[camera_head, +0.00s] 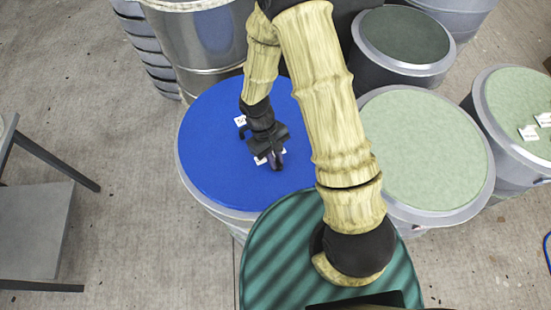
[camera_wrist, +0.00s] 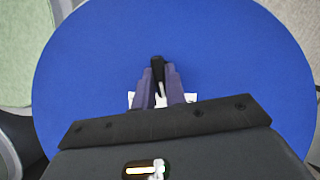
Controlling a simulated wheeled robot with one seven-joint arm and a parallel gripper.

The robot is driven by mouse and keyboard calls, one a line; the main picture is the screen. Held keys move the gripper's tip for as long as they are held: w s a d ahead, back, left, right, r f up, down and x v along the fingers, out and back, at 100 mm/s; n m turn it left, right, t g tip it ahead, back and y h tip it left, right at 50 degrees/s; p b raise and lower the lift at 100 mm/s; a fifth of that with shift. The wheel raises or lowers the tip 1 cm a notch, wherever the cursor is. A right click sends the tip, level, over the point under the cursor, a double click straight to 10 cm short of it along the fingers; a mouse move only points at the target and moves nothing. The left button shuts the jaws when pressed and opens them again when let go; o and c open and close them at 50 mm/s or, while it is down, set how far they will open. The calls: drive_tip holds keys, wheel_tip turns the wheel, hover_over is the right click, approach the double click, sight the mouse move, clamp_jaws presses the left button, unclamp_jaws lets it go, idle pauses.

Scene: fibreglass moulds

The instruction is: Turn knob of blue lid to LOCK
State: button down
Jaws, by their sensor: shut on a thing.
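The blue lid (camera_head: 211,150) is a round disc on top of a drum, left of centre in the head view. It fills most of the wrist view (camera_wrist: 90,70). My gripper (camera_head: 277,160) is over the right part of the lid, pointing down. In the wrist view its two fingers (camera_wrist: 160,88) are shut on the dark knob (camera_wrist: 158,64), whose black end shows past the fingertips.
Two pale green lids (camera_head: 430,150) (camera_head: 520,100) and a dark green lid (camera_head: 400,34) sit on drums to the right. A bare metal drum (camera_head: 205,45) stands behind. A grey table (camera_head: 35,230) is at left. Open concrete floor lies between the table and the drums.

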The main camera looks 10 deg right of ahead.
drive_tip(key=n+b, duration=0.1)
drive_tip(key=n, duration=0.1)
drive_tip(key=shift+f+n+t+h, duration=0.1)
drive_tip(key=shift+n+t+h, duration=0.2)
drive_tip(key=shift+n+t, duration=0.1)
drive_tip(key=shift+s+n+t+h+b, duration=0.1)
drive_tip(key=shift+n+t+h+b, duration=0.3)
drive_tip(key=shift+n, duration=0.55)
drive_tip(key=shift+s+n+t+h+b, duration=0.15)
drive_tip(key=shift+n+b, duration=0.3)
drive_tip(key=shift+n, duration=0.5)
drive_tip(key=c, duration=1.4)
unclamp_jaws()
drive_tip(key=shift+a, duration=0.1)
drive_tip(key=shift+c, duration=0.2)
drive_tip(key=shift+w+r, duration=0.1)
drive_tip(key=shift+r, duration=0.1)
drive_tip(key=v, duration=1.7)
drive_tip(key=shift+r+b, duration=0.15)
drive_tip(key=shift+b, duration=0.25)
